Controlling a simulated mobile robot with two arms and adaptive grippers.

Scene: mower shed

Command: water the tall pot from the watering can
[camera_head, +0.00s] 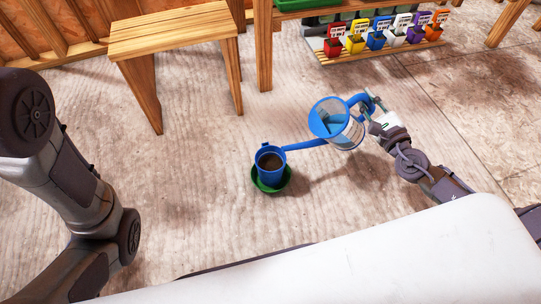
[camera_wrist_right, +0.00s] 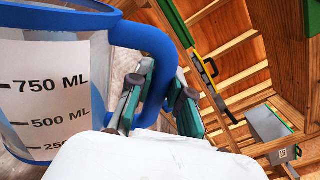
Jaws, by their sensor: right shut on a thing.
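The blue watering can (camera_head: 350,133) has a clear wall with volume marks, which also shows in the wrist view (camera_wrist_right: 45,95). My right gripper (camera_head: 371,108) is shut on its blue handle (camera_wrist_right: 152,45), holding it at the right of the pot. The can's spout points left, and its end appears over or beside the pot's right rim; I cannot tell which. The tall blue pot (camera_head: 271,176) stands upright with brown soil inside, on a green saucer (camera_head: 286,183). No stream of water is visible. My left arm is at the left edge; its gripper is out of view.
A wooden bench (camera_head: 170,32) stands behind the pot at left. A wooden rack (camera_head: 385,52) with several small coloured containers is at the back right. The floor (camera_head: 205,190) around the pot is clear. A pale surface fills the front right.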

